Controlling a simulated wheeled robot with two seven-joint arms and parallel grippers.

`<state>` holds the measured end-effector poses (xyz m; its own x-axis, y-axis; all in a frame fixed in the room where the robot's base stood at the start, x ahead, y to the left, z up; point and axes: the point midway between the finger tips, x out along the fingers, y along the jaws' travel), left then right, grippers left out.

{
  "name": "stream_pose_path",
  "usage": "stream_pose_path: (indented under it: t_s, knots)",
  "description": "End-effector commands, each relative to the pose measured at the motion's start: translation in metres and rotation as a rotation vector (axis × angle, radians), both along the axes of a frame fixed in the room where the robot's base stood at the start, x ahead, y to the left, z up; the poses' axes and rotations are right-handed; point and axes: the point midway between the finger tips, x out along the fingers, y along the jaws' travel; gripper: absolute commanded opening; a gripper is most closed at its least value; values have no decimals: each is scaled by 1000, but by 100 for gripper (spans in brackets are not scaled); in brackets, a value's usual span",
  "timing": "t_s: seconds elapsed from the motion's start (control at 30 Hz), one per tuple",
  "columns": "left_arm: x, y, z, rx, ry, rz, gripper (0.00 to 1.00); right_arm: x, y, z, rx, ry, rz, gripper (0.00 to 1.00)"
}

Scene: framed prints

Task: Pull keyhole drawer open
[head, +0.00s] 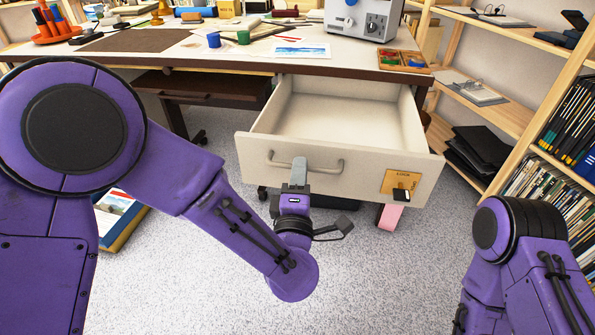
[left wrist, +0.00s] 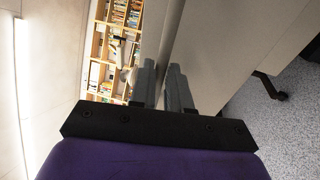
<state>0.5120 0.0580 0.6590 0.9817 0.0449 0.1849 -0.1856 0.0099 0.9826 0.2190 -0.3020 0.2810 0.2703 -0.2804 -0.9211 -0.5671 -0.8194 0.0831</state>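The keyhole drawer (head: 300,187) is a cream drawer under the desk. It stands pulled well out, and its inside looks empty. Its front has a grey bar handle (head: 332,168) and a brass keyhole plate (head: 397,182) at the right. A dark key head (head: 401,194) sits at the plate, with a pink tag (head: 390,217) hanging below. My left gripper (head: 299,170) is at the middle of the handle, its fingers close together around the bar. In the left wrist view, the left gripper's fingers (left wrist: 164,88) are against the drawer front; the handle is mostly hidden there. My right gripper is out of view.
The desk (head: 130,62) above holds a grey machine (head: 364,18), cups, papers and a wooden tray (head: 402,61). Wooden shelves (head: 500,110) with books and folders stand at the right. A framed print (head: 118,218) is on the floor at the left, partly behind my arm.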

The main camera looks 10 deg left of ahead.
Motion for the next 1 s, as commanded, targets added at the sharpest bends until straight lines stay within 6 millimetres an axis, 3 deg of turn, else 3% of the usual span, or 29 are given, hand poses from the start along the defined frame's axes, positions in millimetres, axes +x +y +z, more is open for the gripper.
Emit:
stream_pose_path:
  t_s: [0.37,0.47,0.8,1.0]
  knots:
    - [-3,0,-1,0,0,-1,38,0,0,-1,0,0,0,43]
    - [-16,-1,-4,3,0,-3,38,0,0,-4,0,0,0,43]
    - [-89,-4,-18,2,-1,-3,38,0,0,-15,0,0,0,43]
    - [-104,-4,-20,1,0,1,38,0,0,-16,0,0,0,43]
